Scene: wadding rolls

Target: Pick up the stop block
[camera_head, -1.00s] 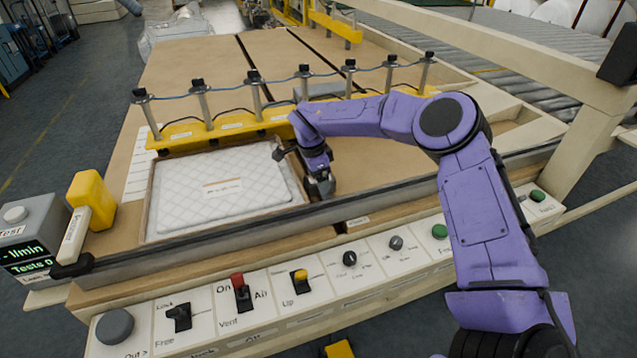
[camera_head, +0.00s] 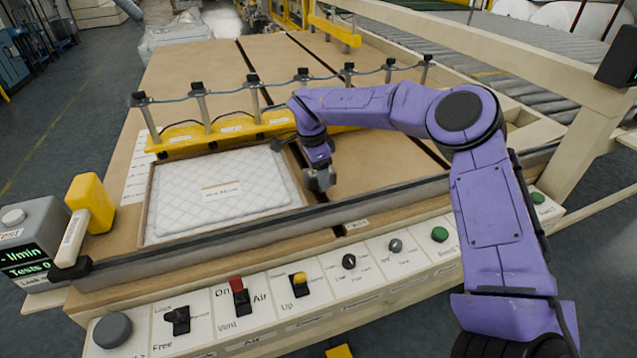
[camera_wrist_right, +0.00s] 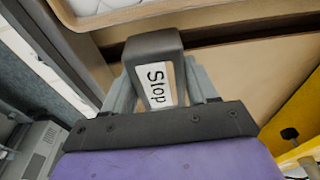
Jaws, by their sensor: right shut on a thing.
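The stop block (camera_wrist_right: 152,48) is a dark grey block with a white "Stop" label, seen in the right wrist view between my fingers. My right gripper (camera_wrist_right: 160,85) is shut on it, one grey finger on each side. In the head view my right gripper (camera_head: 320,180) is beside the right edge of the tray with the quilted pad, and the block is a small grey shape (camera_head: 321,181) at its tip. It appears raised a little above the board. My left gripper is not in view.
A white quilted pad (camera_head: 222,186) lies in a shallow tray left of my gripper. A yellow bar (camera_head: 190,137) with several upright posts and a cable runs behind. A grey rail (camera_head: 270,219) and switch panel (camera_head: 205,310) lie in front. A yellow-headed tool (camera_head: 90,203) stands left.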

